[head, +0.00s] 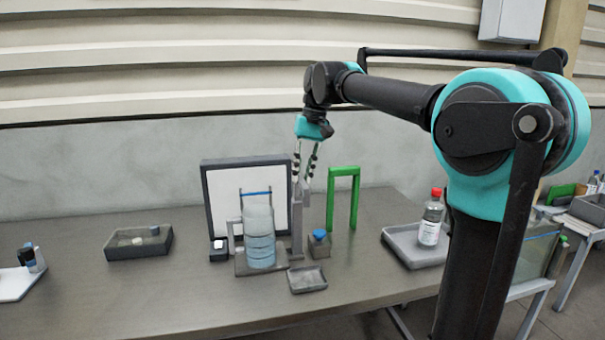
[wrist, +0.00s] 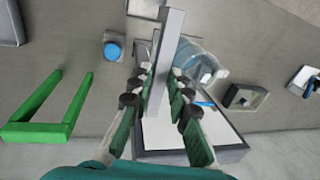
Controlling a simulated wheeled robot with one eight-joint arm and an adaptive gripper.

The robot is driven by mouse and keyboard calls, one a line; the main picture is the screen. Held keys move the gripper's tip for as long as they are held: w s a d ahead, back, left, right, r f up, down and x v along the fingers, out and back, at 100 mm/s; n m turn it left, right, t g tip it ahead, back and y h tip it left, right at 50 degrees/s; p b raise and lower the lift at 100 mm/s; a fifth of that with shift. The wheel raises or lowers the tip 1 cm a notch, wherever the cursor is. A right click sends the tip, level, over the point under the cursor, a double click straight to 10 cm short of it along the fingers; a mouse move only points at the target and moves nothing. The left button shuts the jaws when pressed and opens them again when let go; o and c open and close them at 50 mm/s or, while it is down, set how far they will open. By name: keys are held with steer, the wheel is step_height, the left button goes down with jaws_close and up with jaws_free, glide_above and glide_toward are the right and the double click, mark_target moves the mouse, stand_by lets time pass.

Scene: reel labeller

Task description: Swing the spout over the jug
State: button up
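The clear jug (head: 260,236) with blue bands stands on a grey base in front of a dark-framed white panel (head: 222,195). In the wrist view the jug (wrist: 208,62) is just right of a long grey bar (wrist: 172,40), which looks like the spout. On the table this grey part stands upright (head: 297,235), right of the jug. My gripper (head: 302,178) is at its upper end, pointing down. In the wrist view my gripper's fingers (wrist: 162,72) lie one on each side of the bar, very close to it. Whether they press on it is unclear.
A green arch (head: 343,172) and a small blue-capped container (head: 319,245) stand right of the post. A small grey tray (head: 307,281) lies in front. A tray (head: 405,250) with a red-capped bottle (head: 431,218) is further right. A shallow box (head: 120,252) is left.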

jaws_close()
steer(key=w+a+m+t+h, duration=0.1)
steer(key=a+m, duration=0.6)
steer(key=m, duration=1.1)
steer(key=shift+w+a+t+h, duration=0.15)
steer(key=shift+w+t+h, duration=0.15)
steer(key=shift+w+t, duration=0.75)
steer(key=shift+w, duration=0.15)
steer(key=o, duration=0.5)
jaws_free()
steer(key=shift+r, duration=0.1)
